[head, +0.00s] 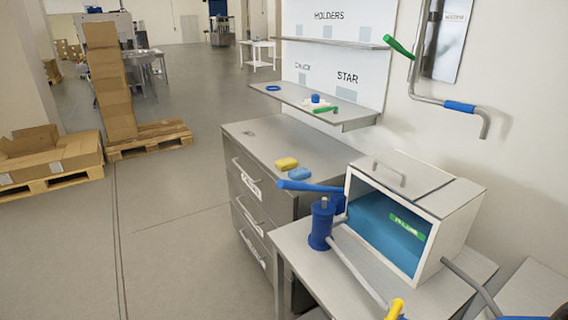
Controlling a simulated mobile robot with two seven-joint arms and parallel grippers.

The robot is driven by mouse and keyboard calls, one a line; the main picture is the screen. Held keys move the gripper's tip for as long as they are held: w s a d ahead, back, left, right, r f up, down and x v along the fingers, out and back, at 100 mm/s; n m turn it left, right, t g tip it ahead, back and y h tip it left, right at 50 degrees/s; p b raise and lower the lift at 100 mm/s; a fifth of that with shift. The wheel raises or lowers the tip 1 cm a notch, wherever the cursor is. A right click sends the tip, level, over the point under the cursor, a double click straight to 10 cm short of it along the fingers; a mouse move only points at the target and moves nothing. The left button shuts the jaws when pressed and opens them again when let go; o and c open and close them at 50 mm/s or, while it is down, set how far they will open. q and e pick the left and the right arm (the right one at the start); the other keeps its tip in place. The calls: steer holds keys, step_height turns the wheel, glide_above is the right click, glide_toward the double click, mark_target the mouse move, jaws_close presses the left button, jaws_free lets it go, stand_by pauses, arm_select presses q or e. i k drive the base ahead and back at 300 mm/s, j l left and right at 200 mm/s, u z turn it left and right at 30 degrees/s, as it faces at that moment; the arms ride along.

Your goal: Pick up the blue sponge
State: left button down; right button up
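The blue sponge (300,175) lies flat on the grey top of the drawer cabinet (245,132), near its front right corner. A yellow sponge (286,163) lies just behind it, very close; I cannot tell if they touch. A blue lever handle (310,187) of the filling machine shows just in front of the blue sponge in the picture. Neither of my grippers shows in the head view.
The filling machine's white box (452,222) with blue inside stands on a steel table at right, beside a blue cylinder (321,225). A wall shelf (300,98) with small parts hangs above the cabinet. Pallets with boxes stand at left. The floor (180,230) before the cabinet is clear.

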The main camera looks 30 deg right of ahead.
mark_target(298, 174)
steer(key=i+j+z, duration=0.1)
steer(key=i+z, duration=0.2)
steer(key=i, duration=0.15)
steer(key=i+j+z, duration=0.25)
steer(key=i, duration=0.25)
steer(key=i+j+z, duration=0.3)
steer(key=i, duration=0.15)
steer(key=l, duration=0.1)
